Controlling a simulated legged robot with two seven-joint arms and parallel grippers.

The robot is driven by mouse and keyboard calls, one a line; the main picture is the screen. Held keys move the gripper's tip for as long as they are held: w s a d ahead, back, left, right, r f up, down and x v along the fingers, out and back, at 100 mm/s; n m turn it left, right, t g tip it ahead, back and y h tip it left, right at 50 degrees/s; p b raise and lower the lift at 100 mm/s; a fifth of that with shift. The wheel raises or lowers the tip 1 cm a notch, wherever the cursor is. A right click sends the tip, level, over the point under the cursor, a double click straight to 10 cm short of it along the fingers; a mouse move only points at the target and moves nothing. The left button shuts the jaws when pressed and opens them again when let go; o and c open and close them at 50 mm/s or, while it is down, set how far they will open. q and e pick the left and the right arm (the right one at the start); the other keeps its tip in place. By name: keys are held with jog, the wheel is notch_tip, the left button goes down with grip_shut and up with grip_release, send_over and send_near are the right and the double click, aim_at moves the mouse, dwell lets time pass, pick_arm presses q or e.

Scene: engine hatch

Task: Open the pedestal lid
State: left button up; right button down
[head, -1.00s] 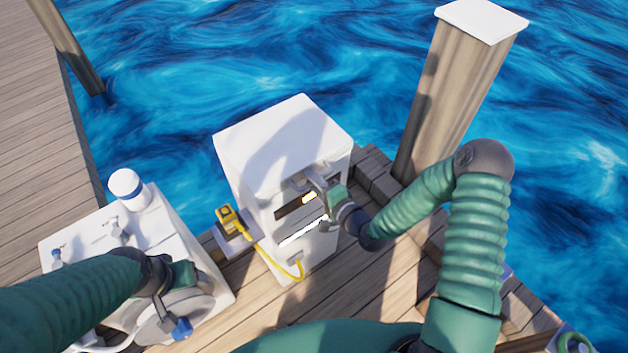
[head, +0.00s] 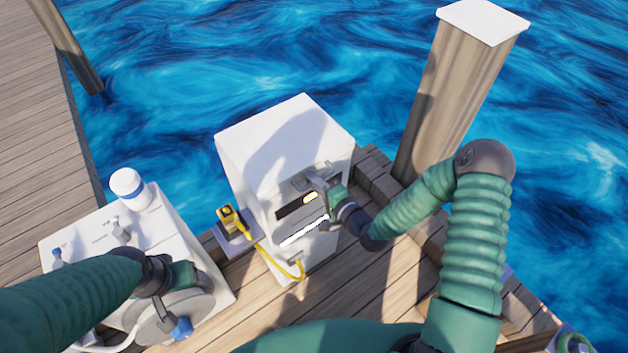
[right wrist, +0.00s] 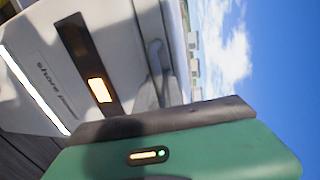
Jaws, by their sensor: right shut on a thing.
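The white pedestal (head: 268,225) stands upright on the dock, with its pale lid (head: 280,140) on top. The lid looks closed. My right gripper (head: 318,186) is at the upper front of the pedestal, shut on the grey lid handle (head: 300,182). Its fingers partly hide the handle. In the right wrist view the handle (right wrist: 156,62) stands beside a dark panel with a lit amber window, and my green gripper body fills the bottom.
A yellow plug (head: 230,220) with a yellow cable sits left of the pedestal. A white box (head: 85,235) with small valves and a white canister (head: 130,187) stands at the left. A wooden piling (head: 455,100) rises at the right. Water lies behind the dock.

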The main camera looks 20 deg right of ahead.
jog(key=shift+w+d, duration=0.1)
jog(key=shift+d, duration=0.3)
